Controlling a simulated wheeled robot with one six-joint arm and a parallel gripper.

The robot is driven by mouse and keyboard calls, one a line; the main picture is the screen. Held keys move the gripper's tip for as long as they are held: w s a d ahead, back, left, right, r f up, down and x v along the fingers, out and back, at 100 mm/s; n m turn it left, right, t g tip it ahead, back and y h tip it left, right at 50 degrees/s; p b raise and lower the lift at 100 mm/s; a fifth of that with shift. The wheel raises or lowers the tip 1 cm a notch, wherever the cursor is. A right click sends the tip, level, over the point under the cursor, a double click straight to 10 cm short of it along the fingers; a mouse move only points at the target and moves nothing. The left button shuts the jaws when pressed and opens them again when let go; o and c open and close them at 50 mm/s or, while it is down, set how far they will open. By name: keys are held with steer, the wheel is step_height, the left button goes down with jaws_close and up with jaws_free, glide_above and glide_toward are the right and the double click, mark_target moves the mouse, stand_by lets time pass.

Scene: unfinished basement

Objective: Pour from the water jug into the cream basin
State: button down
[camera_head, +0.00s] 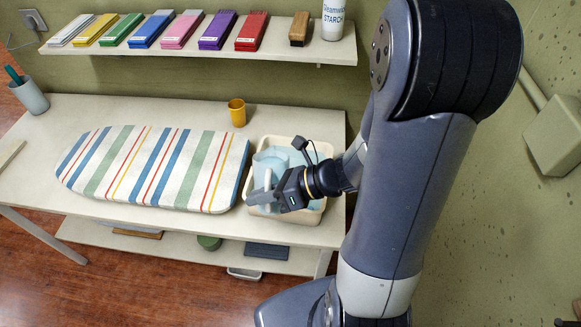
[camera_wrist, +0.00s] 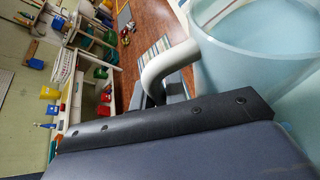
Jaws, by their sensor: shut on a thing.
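The light blue water jug (camera_head: 272,158) is over the left part of the cream basin (camera_head: 322,148) on the table. My gripper (camera_head: 264,194) is shut on the jug's handle at its near side. In the wrist view the pale handle (camera_wrist: 168,66) runs down behind a dark finger, and the jug's wide round body (camera_wrist: 265,65) fills the right side. The room lies sideways there and the jug looks tipped over; its exact tilt is unclear. Pale blue shows inside the basin around the jug. I cannot make out a stream, and the gripper hides part of the basin's near edge.
A striped ironing board (camera_head: 150,168) lies just left of the basin. A yellow cup (camera_head: 237,112) stands behind. A wall shelf (camera_head: 200,52) holds coloured boxes, a brush and a starch bottle (camera_head: 333,18). A grey cup (camera_head: 31,97) stands far left.

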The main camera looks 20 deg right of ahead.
mark_target(255, 163)
steer(key=shift+w+d+r+m+g+y+p, duration=0.15)
steer(key=shift+r+m+g+p, duration=0.2)
steer(key=shift+p, duration=1.05)
steer(key=shift+w+a+r+m+g+y+p, duration=0.15)
steer(key=shift+r+m+p, duration=0.25)
steer(key=shift+p, duration=1)
steer(key=shift+w+d+r+m+g, duration=0.3)
steer(key=shift+w+m+g, duration=0.2)
steer(key=shift+m, duration=0.15)
steer(key=shift+w+d+r+m+g+y, duration=0.15)
steer(key=shift+w+m+g+y, duration=0.15)
steer(key=shift+w+m, duration=0.15)
steer(key=shift+w+d+m+g+y, duration=0.1)
steer(key=shift+w+m+g+y, duration=0.1)
steer(key=shift+w+m+g, duration=0.2)
steer(key=shift+w+d+f+m+g+y, duration=0.15)
steer(key=shift+w+m, duration=0.25)
steer(key=shift+w, duration=0.15)
steer(key=shift+w+d+f+m+g+y, duration=0.1)
steer(key=shift+w+d+m+g+y, duration=0.1)
steer(key=shift+w+m, duration=0.25)
steer(key=shift+w+d+f+m+g+y, duration=0.15)
steer(key=shift+w+m, duration=0.15)
steer(key=shift+w, duration=0.35)
stand_by(0.5)
steer(key=shift+w+d+r+m, duration=0.15)
steer(key=shift+w+r+m, duration=0.15)
steer(key=shift+w+r, duration=0.15)
stand_by(1.1)
